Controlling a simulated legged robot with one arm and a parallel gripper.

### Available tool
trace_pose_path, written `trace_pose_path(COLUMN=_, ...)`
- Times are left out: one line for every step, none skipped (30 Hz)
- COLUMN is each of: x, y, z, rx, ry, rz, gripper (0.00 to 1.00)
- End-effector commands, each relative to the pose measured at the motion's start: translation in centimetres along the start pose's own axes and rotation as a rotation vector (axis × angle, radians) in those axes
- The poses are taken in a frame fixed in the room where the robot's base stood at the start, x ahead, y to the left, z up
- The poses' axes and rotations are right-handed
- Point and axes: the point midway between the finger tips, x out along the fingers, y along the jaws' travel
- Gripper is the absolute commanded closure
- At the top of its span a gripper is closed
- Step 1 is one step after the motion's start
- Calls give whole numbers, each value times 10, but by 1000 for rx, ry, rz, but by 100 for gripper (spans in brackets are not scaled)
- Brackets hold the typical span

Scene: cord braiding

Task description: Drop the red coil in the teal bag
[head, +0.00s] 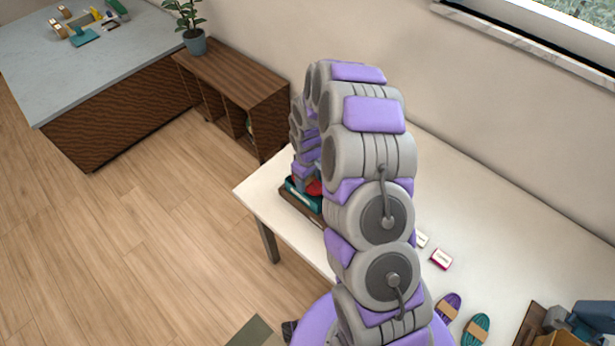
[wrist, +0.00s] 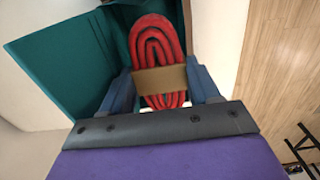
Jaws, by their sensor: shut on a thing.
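The red coil (wrist: 155,45), with a tan band around its middle, is between the two blue fingers of my gripper (wrist: 160,90) in the wrist view. My gripper is shut on it. The teal bag (wrist: 60,65) shows behind and to the left of the coil in the wrist view, with its open inside facing me. In the head view the teal bag (head: 291,186) is at the left end of the white table, largely hidden by my arm. A bit of the red coil (head: 314,187) shows beside it. I cannot tell whether the coil is inside the bag's rim.
On the white table (head: 480,205) lie a purple coil (head: 449,306), a teal coil (head: 477,329) and a pink-edged tag (head: 441,259). A wooden box (head: 530,325) with blue-grey things is at the lower right. A brown shelf (head: 240,85) with a plant stands behind.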

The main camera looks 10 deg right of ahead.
Motion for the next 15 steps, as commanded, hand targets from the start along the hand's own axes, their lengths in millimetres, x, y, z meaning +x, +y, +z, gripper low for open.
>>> trace_pose_path(x=0, y=0, z=0, rx=0, ry=0, rz=0, gripper=74)
trace_pose_path(x=0, y=0, z=0, rx=0, ry=0, rz=0, gripper=37)
trace_pose_path(x=0, y=0, z=0, rx=0, ry=0, rz=0, gripper=33)
trace_pose_path(x=0, y=0, z=0, rx=0, ry=0, rz=0, gripper=30)
trace_pose_path(x=0, y=0, z=0, rx=0, ry=0, rz=0, gripper=27)
trace_pose_path(x=0, y=0, z=0, rx=0, ry=0, rz=0, gripper=24)
trace_pose_path(x=0, y=0, z=0, rx=0, ry=0, rz=0, gripper=21)
trace_pose_path(x=0, y=0, z=0, rx=0, ry=-1, rz=0, gripper=18)
trace_pose_path(x=0, y=0, z=0, rx=0, ry=0, rz=0, gripper=14)
trace_pose_path(x=0, y=0, z=0, rx=0, ry=-1, rz=0, gripper=11)
trace_pose_path(x=0, y=0, z=0, rx=0, ry=-1, rz=0, gripper=9)
trace_pose_path(x=0, y=0, z=0, rx=0, ry=-1, rz=0, gripper=9)
trace_pose_path(x=0, y=0, z=0, rx=0, ry=-1, rz=0, gripper=9)
trace_pose_path(x=0, y=0, z=0, rx=0, ry=-1, rz=0, gripper=9)
trace_pose_path(x=0, y=0, z=0, rx=0, ry=-1, rz=0, gripper=9)
